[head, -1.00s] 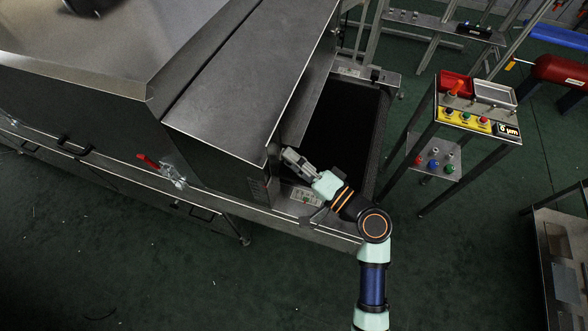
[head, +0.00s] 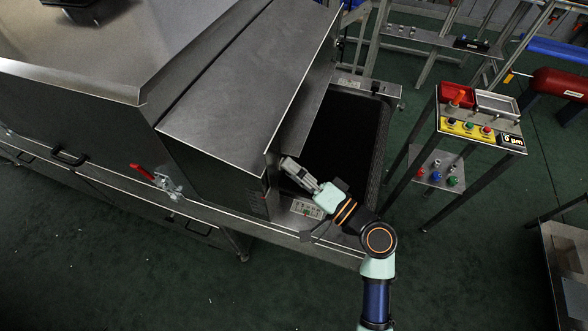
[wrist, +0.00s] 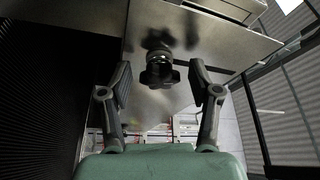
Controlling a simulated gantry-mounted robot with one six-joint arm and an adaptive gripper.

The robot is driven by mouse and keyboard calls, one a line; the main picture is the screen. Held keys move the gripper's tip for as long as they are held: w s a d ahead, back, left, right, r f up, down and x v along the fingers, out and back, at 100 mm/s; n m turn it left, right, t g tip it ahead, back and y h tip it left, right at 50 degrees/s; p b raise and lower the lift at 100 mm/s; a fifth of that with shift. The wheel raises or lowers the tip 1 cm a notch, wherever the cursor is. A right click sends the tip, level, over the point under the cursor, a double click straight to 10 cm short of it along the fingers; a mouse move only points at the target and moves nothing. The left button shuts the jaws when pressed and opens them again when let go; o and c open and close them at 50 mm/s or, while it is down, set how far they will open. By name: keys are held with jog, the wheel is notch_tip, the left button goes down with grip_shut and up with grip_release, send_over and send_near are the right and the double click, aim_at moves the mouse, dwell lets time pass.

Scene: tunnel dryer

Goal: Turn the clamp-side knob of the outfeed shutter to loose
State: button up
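A black lobed knob (wrist: 159,74) on a short round stem sticks out from a grey metal plate (wrist: 205,38), probably the outfeed shutter, in the wrist view. My gripper (wrist: 161,77) is open. One finger stands on each side of the knob, with a visible gap on both sides. I cannot tell how deep the knob sits between them. In the head view my gripper (head: 291,168) is at the outfeed end of the dryer hood (head: 240,85), by its lower corner. The knob is hidden there. A red-handled toggle clamp (head: 164,185) sits on the hood's near side.
The dark conveyor belt (head: 345,135) runs out beside my gripper. A small panel (head: 306,209) lies just below it on the frame. A control stand (head: 478,127) with buttons and trays stands to the right. Green floor (head: 430,265) is open between.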

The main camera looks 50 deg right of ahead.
jog(key=s+f, duration=0.1)
jog(key=s, duration=1.1)
jog(key=shift+d+f, duration=0.2)
jog(key=shift+f, duration=0.1)
jog(key=shift+w, duration=0.1)
jog(key=w+a+n+g+y+p, duration=0.1)
jog(key=w+a+n+g+y, duration=0.15)
jog(key=w+a+n, duration=0.4)
jog(key=w+a+n+g+y+p, duration=0.15)
jog(key=w+a+g, duration=0.25)
jog(key=a, duration=0.5)
jog(key=a+r+n+h+p, duration=0.4)
jog(key=a+r+n+h, duration=0.15)
jog(key=a+r, duration=0.55)
notch_tip(320, 180, up, 36)
jog(key=p, duration=3.6)
jog(key=shift+w+a+f+y, duration=0.25)
jog(key=shift+w+a+y, duration=0.05)
jog(key=shift+w+y, duration=0.15)
